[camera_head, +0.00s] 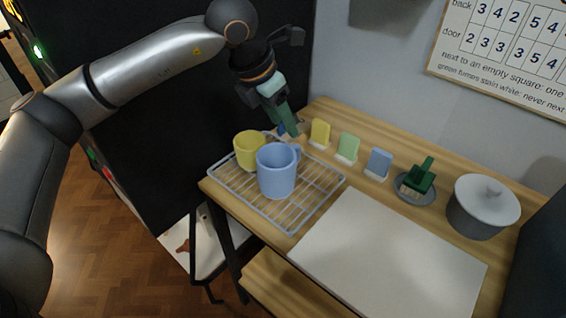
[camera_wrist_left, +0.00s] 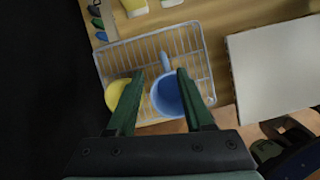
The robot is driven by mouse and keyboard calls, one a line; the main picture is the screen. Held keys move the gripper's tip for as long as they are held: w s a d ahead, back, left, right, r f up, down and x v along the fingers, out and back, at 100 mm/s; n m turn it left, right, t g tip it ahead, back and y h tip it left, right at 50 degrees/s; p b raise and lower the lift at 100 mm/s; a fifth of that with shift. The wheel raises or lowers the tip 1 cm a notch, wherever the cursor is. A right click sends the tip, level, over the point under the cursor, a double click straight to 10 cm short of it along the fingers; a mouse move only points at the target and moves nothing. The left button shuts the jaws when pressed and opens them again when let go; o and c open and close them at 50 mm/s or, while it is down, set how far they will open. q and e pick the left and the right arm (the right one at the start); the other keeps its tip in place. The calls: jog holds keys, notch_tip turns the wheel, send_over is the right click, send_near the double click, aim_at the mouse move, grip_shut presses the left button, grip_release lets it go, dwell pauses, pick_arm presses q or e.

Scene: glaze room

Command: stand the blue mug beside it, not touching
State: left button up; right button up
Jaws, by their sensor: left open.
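The blue mug (camera_head: 277,171) stands upright on a wire rack (camera_head: 325,181), its handle toward the back. It also shows in the left wrist view (camera_wrist_left: 169,96), with its handle pointing up the picture. A yellow mug (camera_head: 248,150) stands on the rack just left of and behind the blue one; I cannot tell if they touch. It is partly hidden behind a finger in the left wrist view (camera_wrist_left: 114,93). My left gripper (camera_head: 291,130) is open with green fingers, above the rack. In the left wrist view the blue mug lies between the fingers, below them. My right gripper is not seen.
A white board (camera_head: 388,258) lies right of the rack. Yellow, green and blue sample tiles (camera_head: 348,148) stand along the back. A green brush (camera_head: 420,177) sits on a grey dish, beside a lidded grey pot (camera_head: 482,208). The rack's right part is free.

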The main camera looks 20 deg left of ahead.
aim_at(298, 147)
pick_arm(q)
jog(key=shift+d+p+x, duration=0.2)
jog(key=shift+p+x, duration=0.1)
jog(key=shift+x, duration=2.35)
jog(key=shift+d+p+x, duration=0.15)
jog(key=shift+p+x, duration=0.1)
jog(key=shift+x, duration=2.4)
jog(key=shift+r, duration=0.1)
jog(key=shift+c, duration=0.4)
grip_shut()
